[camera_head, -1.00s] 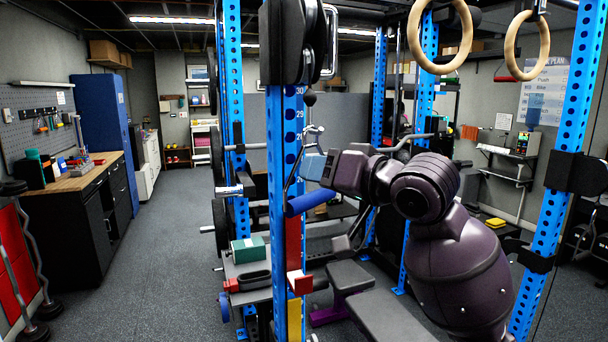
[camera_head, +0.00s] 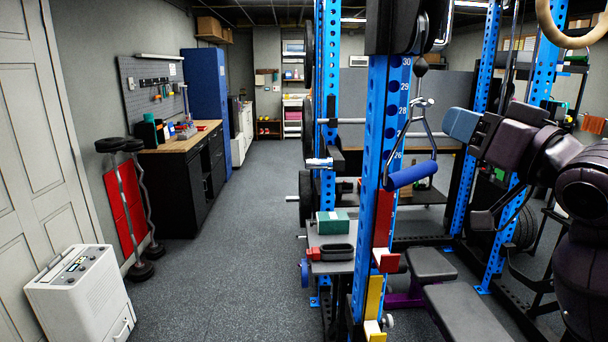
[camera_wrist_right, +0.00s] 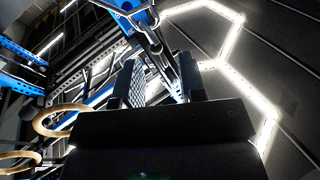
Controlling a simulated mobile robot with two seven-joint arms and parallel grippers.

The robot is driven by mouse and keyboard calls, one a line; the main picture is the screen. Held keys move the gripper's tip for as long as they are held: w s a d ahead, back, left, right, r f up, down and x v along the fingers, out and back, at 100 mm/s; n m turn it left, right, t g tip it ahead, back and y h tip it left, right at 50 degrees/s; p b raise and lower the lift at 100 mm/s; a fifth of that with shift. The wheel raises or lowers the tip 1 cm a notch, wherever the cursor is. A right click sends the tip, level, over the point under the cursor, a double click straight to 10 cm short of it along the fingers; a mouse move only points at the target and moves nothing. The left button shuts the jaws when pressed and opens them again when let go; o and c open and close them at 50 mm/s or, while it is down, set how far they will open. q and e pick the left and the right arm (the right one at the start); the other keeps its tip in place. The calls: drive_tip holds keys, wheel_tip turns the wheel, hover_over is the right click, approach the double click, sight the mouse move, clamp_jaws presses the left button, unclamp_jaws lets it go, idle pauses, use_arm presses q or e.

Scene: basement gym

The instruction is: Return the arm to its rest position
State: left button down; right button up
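My right gripper (camera_head: 461,124) is in the right half of the head view, with its arm coming in from the right edge. It is to the right of the cable handle (camera_head: 412,175), with a clear gap between them. The handle has a blue grip and a metal frame and hangs from a clip on the rack's cable. In the right wrist view the two fingers of the gripper (camera_wrist_right: 161,82) stand apart with nothing held between them. Metal parts of the hanging handle (camera_wrist_right: 160,48) show beyond them. My left gripper is in neither view.
A blue rack upright (camera_head: 381,160) stands left of the handle. A padded bench (camera_head: 465,312) lies below my right arm. A wooden ring (camera_head: 575,40) hangs at the upper right. The floor (camera_head: 220,290) is open at left, beside a white dehumidifier (camera_head: 82,292).

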drive_tip(key=w+d+f+h, duration=0.2)
drive_tip(key=w+f+h, duration=0.1)
drive_tip(key=f, duration=1.2)
drive_tip(key=w+d+f+h, duration=0.2)
drive_tip(key=d+f+h, duration=0.1)
drive_tip(key=f, duration=1.2)
drive_tip(key=s+f+g+h+b, duration=0.1)
drive_tip(key=s+f, duration=0.3)
drive_tip(key=f, duration=0.5)
drive_tip(key=s+f+g+h, duration=0.1)
drive_tip(key=s+f, duration=0.4)
drive_tip(key=f, duration=0.4)
drive_tip(key=s+f+m+g, duration=0.2)
drive_tip(key=s+f+g, duration=0.2)
drive_tip(key=s+f, duration=0.9)
drive_tip(key=s, duration=0.2)
drive_tip(key=shift+s+a+f+h, duration=0.25)
drive_tip(key=shift+s+f+h, duration=0.05)
drive_tip(key=shift+f+h, duration=0.1)
